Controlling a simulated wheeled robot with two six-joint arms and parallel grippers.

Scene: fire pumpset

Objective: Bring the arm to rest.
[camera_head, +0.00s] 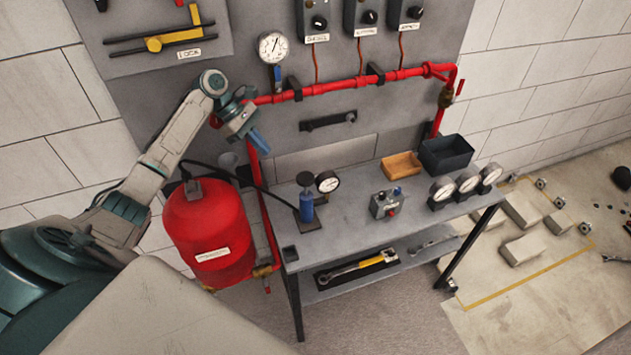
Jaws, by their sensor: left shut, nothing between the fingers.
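My left arm (165,145) comes in from the left and reaches up over the red tank. Its left gripper (258,140) is shut and empty, in front of the grey panel and close to the vertical red pipe. I cannot tell whether it touches the pipe. The red tank (207,228) stands below the arm, left of the bench. My right gripper is not in view.
A grey bench (345,225) holds a blue hand pump (306,203), gauges (466,184), a wooden tray (401,165) and a black bin (446,153). Red piping (340,87) and a gauge (273,47) are on the panel. Loose parts lie on the right floor.

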